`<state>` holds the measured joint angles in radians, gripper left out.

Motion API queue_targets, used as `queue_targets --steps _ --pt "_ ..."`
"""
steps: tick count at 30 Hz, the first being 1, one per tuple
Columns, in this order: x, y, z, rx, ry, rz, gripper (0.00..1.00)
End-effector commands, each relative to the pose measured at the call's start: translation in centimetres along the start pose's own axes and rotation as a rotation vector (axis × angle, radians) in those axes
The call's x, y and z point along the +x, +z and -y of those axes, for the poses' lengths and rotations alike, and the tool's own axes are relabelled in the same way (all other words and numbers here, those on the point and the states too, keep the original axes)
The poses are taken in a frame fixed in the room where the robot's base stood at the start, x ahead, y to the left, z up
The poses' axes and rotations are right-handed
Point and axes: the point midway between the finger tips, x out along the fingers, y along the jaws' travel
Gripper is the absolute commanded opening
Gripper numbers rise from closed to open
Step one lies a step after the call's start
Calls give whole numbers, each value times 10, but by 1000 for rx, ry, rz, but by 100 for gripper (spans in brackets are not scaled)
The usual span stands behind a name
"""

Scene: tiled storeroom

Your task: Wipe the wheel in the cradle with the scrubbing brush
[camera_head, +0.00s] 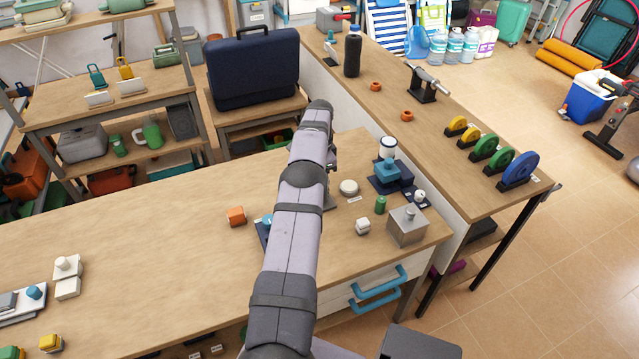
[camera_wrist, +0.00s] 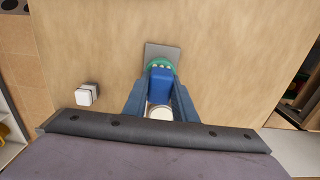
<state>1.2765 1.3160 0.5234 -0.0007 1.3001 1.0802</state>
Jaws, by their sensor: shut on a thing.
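In the wrist view my gripper (camera_wrist: 160,108) is shut on a blue block-shaped thing (camera_wrist: 161,86), which I take to be the scrubbing brush. A round green thing (camera_wrist: 158,63) shows just beyond it, over a grey square plate (camera_wrist: 163,50); the held thing hides part of both. I cannot tell whether the green part is a wheel or touches the brush. A pale round thing (camera_wrist: 160,112) shows between the fingers. In the head view my own arm hides the gripper and brush. Yellow, green and blue wheels (camera_head: 519,169) stand in dark cradles on the right-hand table.
A white block (camera_wrist: 87,94) lies left of the gripper. In the head view, a white disc (camera_head: 349,187), a green cylinder (camera_head: 380,205), a grey box (camera_head: 407,226) and a navy stand (camera_head: 392,176) are right of my arm.

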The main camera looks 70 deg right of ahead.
Motion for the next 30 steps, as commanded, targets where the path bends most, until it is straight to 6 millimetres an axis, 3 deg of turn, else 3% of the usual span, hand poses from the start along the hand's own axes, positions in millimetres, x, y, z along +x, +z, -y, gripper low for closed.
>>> queue_targets --steps 12,23,30 --pt "-2 26 0 -2 3 2 7" --pt "-1 31 0 -1 2 1 7" --pt "0 47 0 -2 3 2 7"
